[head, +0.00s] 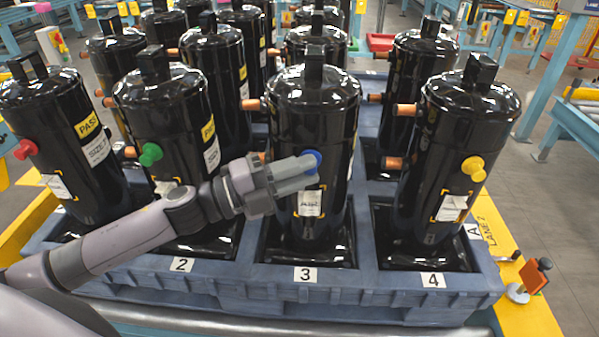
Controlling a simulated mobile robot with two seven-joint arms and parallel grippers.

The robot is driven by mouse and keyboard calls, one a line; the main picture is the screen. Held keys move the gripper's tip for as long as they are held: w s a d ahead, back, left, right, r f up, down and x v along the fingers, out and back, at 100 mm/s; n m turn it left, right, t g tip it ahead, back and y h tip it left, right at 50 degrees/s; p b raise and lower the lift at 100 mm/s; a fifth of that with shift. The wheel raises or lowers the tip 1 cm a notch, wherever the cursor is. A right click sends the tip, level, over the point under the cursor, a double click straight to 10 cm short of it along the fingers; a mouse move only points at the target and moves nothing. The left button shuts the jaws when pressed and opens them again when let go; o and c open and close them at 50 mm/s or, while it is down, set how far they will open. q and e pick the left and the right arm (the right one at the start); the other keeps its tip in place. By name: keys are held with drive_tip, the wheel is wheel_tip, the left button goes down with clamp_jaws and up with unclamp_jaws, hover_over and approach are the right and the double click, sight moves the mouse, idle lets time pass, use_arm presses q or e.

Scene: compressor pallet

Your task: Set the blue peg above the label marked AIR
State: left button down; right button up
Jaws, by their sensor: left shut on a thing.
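The blue peg (314,156) is at the front of the black compressor in the slot marked 3, above a white label (311,204) whose text is too small to read for sure. My left gripper (306,170) reaches in from the left and is shut on the blue peg. The fingers hide part of the peg, so I cannot tell how far it sits in the compressor. A red peg (25,149), a green peg (150,154) and a yellow peg (473,168) are on the other front compressors. My right gripper is not in view.
Several black compressors stand close together on a blue pallet (360,290) with numbered slots. Copper stubs (393,163) stick out at their sides. My left arm passes in front of the compressor at slot 2. An orange flag-like part (535,276) stands at the right on a yellow edge.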

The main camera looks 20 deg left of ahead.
use_arm(q)
drive_tip(key=c, duration=0.9)
unclamp_jaws()
drive_tip(key=shift+a+f, duration=0.1)
drive_tip(key=b+v, duration=0.1)
drive_tip(key=v, duration=0.3)
drive_tip(key=shift+s+a+f+b, duration=0.15)
drive_tip(key=shift+s+a+b, duration=0.1)
drive_tip(key=shift+b, duration=0.1)
drive_tip(key=shift+v, duration=1.15)
